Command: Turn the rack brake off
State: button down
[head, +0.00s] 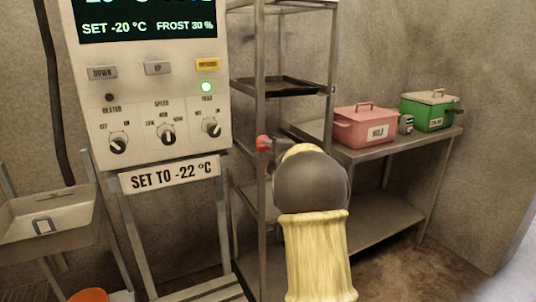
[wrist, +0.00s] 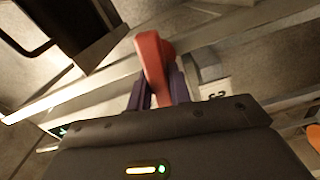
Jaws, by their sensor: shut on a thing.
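The red brake handle (head: 263,143) is on the front post of the metal rack (head: 259,80) in the head view. In the wrist view the red handle (wrist: 152,58) stands between the two dark purple fingers of my gripper (wrist: 160,92), which is shut on it. In the head view my arm hides most of the gripper and the lower right part of the rack. Any brake marking on the rack is not readable.
A control panel (head: 150,85) with knobs stands left of the rack, above a "SET TO -22 °C" sign (head: 170,174). A dark tray (head: 287,86) lies on a rack shelf. A side table (head: 400,147) at right holds pink (head: 365,128) and green (head: 428,112) boxes. A sink (head: 45,220) is at far left.

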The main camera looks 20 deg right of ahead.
dwell(0.4)
jog(key=c, duration=1.3)
grip_release()
jog(key=shift+a, duration=0.1)
jog(key=shift+s, duration=0.15)
jog(key=s, duration=1.7)
jog(key=shift+s+d, duration=0.1)
jog(key=shift+d, duration=0.25)
jog(key=shift+f, duration=0.1)
